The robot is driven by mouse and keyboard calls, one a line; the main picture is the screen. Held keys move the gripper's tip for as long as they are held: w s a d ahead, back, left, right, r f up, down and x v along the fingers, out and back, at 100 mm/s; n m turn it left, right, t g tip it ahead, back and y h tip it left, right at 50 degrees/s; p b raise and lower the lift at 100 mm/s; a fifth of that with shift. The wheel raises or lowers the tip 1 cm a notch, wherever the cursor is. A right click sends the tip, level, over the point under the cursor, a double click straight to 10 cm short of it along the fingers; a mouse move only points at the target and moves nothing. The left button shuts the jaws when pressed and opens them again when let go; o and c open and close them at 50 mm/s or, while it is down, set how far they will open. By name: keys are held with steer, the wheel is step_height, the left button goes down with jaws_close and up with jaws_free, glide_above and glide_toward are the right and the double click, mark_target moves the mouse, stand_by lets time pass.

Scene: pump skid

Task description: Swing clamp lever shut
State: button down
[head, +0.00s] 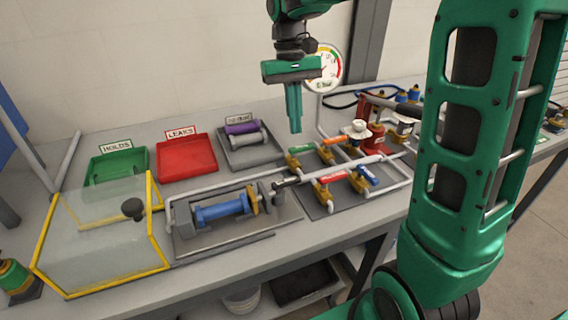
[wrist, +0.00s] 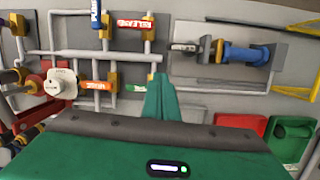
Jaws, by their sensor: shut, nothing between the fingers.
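The clamp fixture holds a blue cylinder (head: 222,211) lying on a grey plate on the bench; it also shows in the wrist view (wrist: 246,54). The clamp lever (head: 286,183) is a dark grey part at the right end of the fixture, near the brass-coloured fitting. In the wrist view the lever (wrist: 186,47) shows at the upper middle right. I cannot tell its exact angle. My gripper (head: 294,130) is shut and empty, pointing down above the bench, behind and above the clamp and apart from it. In the wrist view its green fingers (wrist: 159,80) point towards the pipework beside the clamp.
A yellow-framed clear guard (head: 100,240) stands left of the fixture. Green (head: 117,181), red (head: 187,173) and grey (head: 262,159) trays lie behind. Pipes and valves with coloured handles, including a red one (head: 331,177), are close on the right. A gauge (head: 323,68) stands behind my gripper.

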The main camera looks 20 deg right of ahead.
mark_target(286, 185)
steer(key=shift+n, duration=0.5)
steer(key=w+a, duration=0.1)
steer(key=a, duration=0.1)
steer(key=w+a, duration=0.1)
steer(key=w, duration=0.1)
steer(key=shift+a+f, duration=0.1)
steer(key=shift+a, duration=0.25)
steer(key=shift+f, duration=0.1)
steer(key=x, duration=0.9)
steer(key=shift+s+f, duration=0.15)
steer(key=shift+s, duration=0.05)
steer(key=s, duration=0.3)
steer(key=shift+f, duration=0.2)
steer(key=shift+s, duration=0.55)
steer(key=shift+d, duration=0.25)
steer(key=shift+s+a+m, duration=0.1)
steer(key=shift+a+m, duration=0.05)
steer(key=shift+m, duration=0.15)
